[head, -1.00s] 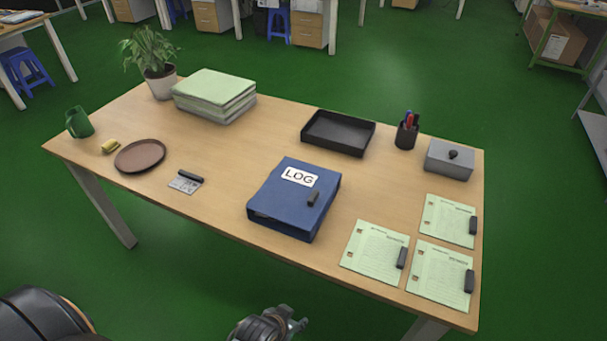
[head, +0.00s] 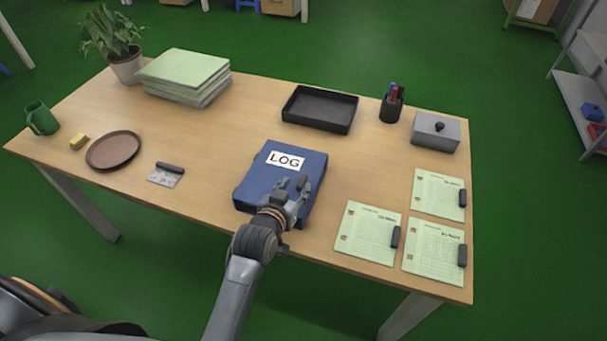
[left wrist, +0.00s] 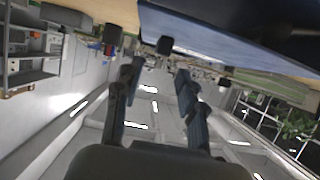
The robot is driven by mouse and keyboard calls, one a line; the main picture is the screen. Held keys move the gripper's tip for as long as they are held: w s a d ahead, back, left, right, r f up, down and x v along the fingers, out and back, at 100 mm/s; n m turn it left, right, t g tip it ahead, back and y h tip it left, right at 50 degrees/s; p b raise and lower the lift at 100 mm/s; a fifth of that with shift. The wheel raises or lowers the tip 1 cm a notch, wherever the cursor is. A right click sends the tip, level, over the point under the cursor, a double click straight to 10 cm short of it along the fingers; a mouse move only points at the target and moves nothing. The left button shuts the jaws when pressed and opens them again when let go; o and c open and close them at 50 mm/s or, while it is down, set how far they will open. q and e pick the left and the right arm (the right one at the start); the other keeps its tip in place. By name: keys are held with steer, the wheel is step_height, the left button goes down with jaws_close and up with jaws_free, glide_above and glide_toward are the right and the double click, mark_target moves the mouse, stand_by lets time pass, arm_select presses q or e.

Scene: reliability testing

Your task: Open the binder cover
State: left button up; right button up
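The blue binder (head: 255,178), with a white LOG label (head: 286,160), lies closed near the table's front edge. My left gripper (head: 294,184) reaches over the binder's front right part, its two fingers apart and empty. The dark tab on the cover is hidden behind the gripper in the head view. In the left wrist view, a dark block (left wrist: 165,45), apparently that tab, stands at the blue binder's edge (left wrist: 215,35), just beyond the open fingers (left wrist: 155,72). I cannot tell whether they touch the cover. My right gripper is not in view.
Green forms (head: 368,235) with dark clips lie right of the binder. A black tray (head: 320,125), pen cup (head: 391,108) and grey box (head: 436,147) stand behind. A card (head: 165,179) and brown plate (head: 113,150) lie left. Bare table surrounds the binder.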

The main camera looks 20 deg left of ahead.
mark_target(303, 176)
arm_select(q)
steer(key=x, duration=0.7)
steer(key=shift+w+f, duration=0.15)
steer(key=shift+w, duration=0.1)
jaws_close()
